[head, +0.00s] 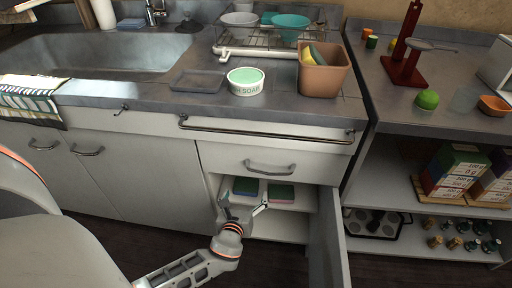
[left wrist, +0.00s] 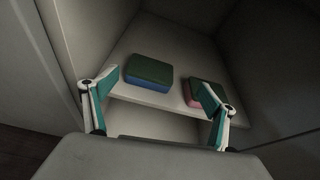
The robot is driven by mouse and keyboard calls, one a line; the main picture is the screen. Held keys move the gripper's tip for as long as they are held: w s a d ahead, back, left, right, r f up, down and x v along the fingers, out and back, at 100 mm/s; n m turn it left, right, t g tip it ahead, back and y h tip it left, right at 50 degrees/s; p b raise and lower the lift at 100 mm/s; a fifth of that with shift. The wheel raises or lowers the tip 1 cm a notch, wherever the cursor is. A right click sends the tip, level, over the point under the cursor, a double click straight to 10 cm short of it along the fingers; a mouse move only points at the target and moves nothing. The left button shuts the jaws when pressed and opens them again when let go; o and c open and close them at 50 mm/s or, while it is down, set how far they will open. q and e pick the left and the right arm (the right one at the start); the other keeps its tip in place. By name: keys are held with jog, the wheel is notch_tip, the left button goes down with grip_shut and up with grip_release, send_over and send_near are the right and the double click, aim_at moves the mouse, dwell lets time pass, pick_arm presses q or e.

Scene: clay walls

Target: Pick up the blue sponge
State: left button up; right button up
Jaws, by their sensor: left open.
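The blue sponge (head: 245,186) has a dark green top and a blue underside. It lies on the shelf inside the open cabinet, and it also shows in the left wrist view (left wrist: 149,72). A second sponge (left wrist: 202,94), green on top and pink below, lies to its right; it also shows in the head view (head: 281,192). My left gripper (head: 243,208) is open and empty at the cabinet opening. In the left wrist view its fingers are spread, with the blue sponge between and beyond them, apart from both. My right gripper is not in view.
The cabinet shelf (left wrist: 165,103) has bare room around the sponges. The open door (head: 328,245) stands right of my gripper, and a shut drawer (head: 268,166) is above. The counter holds a soap tub (head: 246,81) and a terracotta caddy (head: 323,78).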

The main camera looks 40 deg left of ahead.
aim_at(246, 186)
pick_arm(q)
jog(key=shift+m, duration=0.6)
jog(key=w+a+f+b, duration=0.1)
jog(key=w+a+f, duration=0.1)
jog(key=shift+a+f, duration=0.35)
jog(key=b+x, duration=0.2)
jog(key=x, duration=0.2)
jog(key=shift+a+f, duration=0.1)
jog(key=shift+f, duration=0.15)
jog(key=shift+w+a, duration=0.1)
jog(key=shift+w, duration=0.15)
jog(key=shift+w+r, duration=0.2)
jog(key=shift+r, duration=0.05)
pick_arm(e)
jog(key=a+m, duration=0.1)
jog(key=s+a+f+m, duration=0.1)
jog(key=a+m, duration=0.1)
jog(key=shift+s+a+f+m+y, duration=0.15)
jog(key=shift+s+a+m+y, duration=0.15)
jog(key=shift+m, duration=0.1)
pick_arm(q)
jog(key=c, duration=0.8)
